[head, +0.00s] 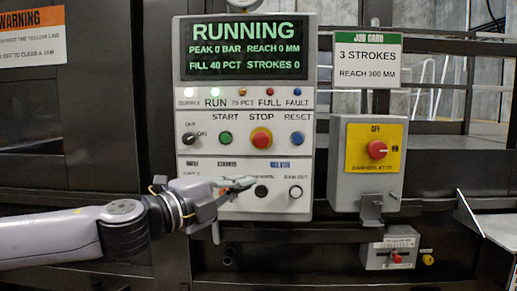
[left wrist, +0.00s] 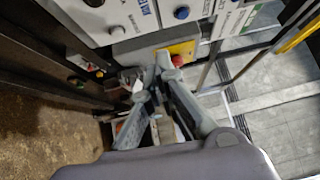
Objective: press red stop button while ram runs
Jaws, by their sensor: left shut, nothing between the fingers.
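The red stop button (head: 261,138) has a yellow collar and sits mid-panel on the white control panel (head: 307,165). The green start button (head: 225,139) is left of it and the blue reset button (head: 297,139) is right of it. The screen (head: 246,47) reads RUNNING, peak 0 bar, reach 0 mm, fill 40 pct, strokes 0. My left gripper (head: 250,182) is shut and empty, in front of the panel's lower section, below the stop button. Its fingers also show in the left wrist view (left wrist: 162,66). The stop button cannot be made out there. The ram is not visible.
A grey box with a yellow plate and red isolator knob (head: 377,150) stands right of the panel, with the job card (head: 367,60) above. A small box (head: 390,250) with a red knob hangs lower right. A warning sign (head: 33,39) is upper left.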

